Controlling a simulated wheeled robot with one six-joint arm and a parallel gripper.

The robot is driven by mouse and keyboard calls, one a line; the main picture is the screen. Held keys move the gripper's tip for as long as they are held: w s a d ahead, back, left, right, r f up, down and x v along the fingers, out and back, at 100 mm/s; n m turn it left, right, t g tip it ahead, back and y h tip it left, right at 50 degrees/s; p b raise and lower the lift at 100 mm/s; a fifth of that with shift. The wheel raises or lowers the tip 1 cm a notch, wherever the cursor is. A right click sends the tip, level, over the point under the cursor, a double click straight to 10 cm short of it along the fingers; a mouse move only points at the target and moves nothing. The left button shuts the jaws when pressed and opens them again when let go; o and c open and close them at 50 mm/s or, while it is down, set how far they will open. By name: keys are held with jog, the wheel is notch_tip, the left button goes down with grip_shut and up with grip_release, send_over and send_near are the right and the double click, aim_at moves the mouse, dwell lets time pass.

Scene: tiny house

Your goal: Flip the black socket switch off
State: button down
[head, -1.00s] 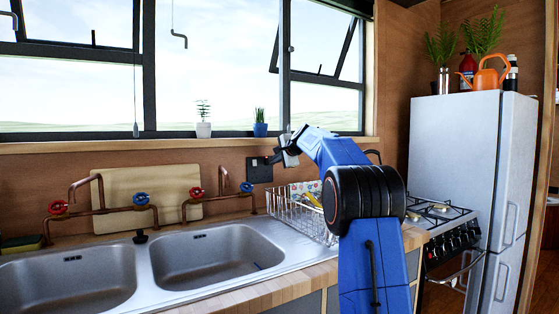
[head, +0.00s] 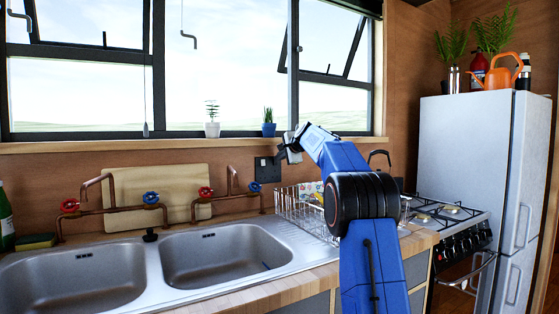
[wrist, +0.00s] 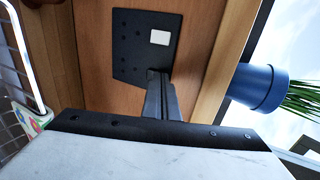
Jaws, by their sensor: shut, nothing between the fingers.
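The black socket (head: 267,170) is a dark plate on the wooden wall below the window, right of the taps. In the wrist view the socket plate (wrist: 131,47) fills the upper middle, with a white square switch (wrist: 160,37) near one corner and several small dark holes. My gripper (head: 279,157) is at the socket's upper right in the head view. In the wrist view my gripper (wrist: 158,74) is shut and empty, its fingertips overlapping the plate's lower right corner, beside the white switch. I cannot tell whether they touch the plate, or whether the switch is on.
A wire dish rack (head: 302,212) stands below my arm. A blue pot with a plant (head: 269,129) sits on the sill, and shows close by in the wrist view (wrist: 257,87). Taps (head: 150,198), a double sink (head: 215,256) and a stove (head: 450,222) line the counter.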

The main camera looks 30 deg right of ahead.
jog(key=shift+r, duration=0.1)
jog(key=shift+r, duration=0.7)
